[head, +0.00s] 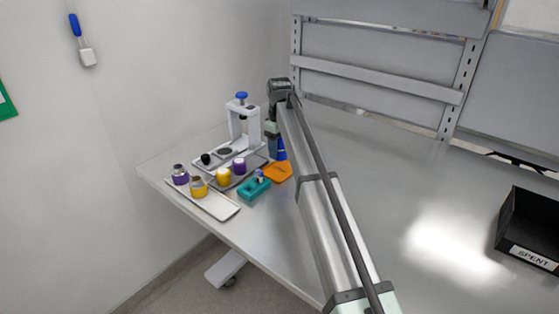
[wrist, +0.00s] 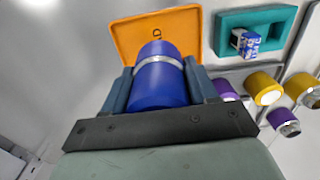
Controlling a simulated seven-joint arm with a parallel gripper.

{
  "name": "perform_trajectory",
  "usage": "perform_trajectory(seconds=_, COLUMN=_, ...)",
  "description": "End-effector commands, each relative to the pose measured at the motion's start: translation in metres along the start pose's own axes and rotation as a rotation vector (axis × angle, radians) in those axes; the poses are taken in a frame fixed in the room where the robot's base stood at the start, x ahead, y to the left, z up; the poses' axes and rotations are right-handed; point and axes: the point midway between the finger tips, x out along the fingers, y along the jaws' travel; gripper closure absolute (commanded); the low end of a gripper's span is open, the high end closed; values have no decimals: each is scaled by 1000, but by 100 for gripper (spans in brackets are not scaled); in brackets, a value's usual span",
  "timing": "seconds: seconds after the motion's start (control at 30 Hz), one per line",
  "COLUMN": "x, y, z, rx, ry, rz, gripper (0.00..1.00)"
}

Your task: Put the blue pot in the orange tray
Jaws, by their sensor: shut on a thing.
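The blue pot (wrist: 162,92), a cylinder with a silver band, is between the two fingers of my gripper (wrist: 158,78) in the wrist view. My gripper is shut on it. In the head view the blue pot (head: 281,150) shows partly beside my gripper (head: 272,140); the rest is hidden by the arm. The orange tray (head: 278,172) lies on the table just below. In the wrist view the orange tray (wrist: 125,38) is behind the pot, with dark lettering partly covered. I cannot tell whether the pot touches the tray.
A teal holder (head: 254,190) with a small blue-and-white item is next to the tray. Purple and yellow pots stand on grey trays to the left, near a white press (head: 242,122) with a blue knob. A black "SPENT" bin (head: 530,228) is far right; the table between is clear.

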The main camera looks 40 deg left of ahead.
Motion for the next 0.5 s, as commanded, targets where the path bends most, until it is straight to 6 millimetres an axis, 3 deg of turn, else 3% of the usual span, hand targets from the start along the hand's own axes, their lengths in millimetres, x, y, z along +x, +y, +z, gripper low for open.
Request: perform_trajectory(seconds=0.5, x=48, y=0, z=0, rx=1, ry=1, rz=1, gripper=80)
